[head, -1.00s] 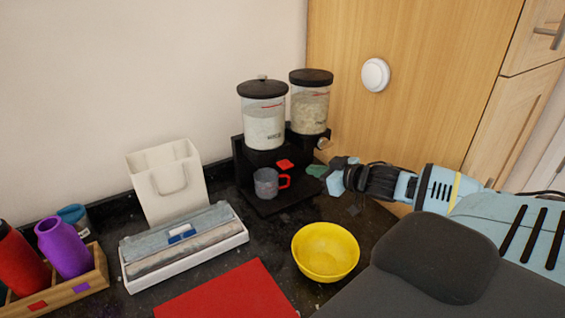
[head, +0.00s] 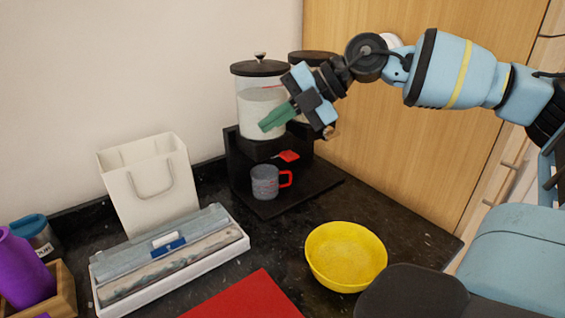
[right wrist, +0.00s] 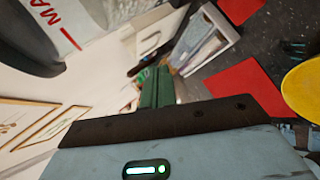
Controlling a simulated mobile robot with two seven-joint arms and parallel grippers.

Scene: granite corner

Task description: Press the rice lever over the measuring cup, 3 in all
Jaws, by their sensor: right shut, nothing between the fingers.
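The dispenser has a clear canister (head: 262,112) of white grain with a dark lid, on a black stand (head: 243,150). A second canister (head: 312,57) behind it is mostly hidden by my right gripper. A red lever (head: 288,156) sticks out low on the stand. The clear measuring cup (head: 265,182) with a red handle stands upright on the stand's base below the canister. My right gripper (head: 266,126) is shut and empty, its green fingers in front of the front canister, above the lever and apart from it. The fingers also show in the right wrist view (right wrist: 158,88). My left gripper is out of view.
A yellow bowl (head: 346,257) stands on the dark counter at front right. A red mat (head: 245,300) lies at the front. A white bag (head: 150,185), a tray with a box (head: 170,260) and a purple bottle (head: 22,270) stand left.

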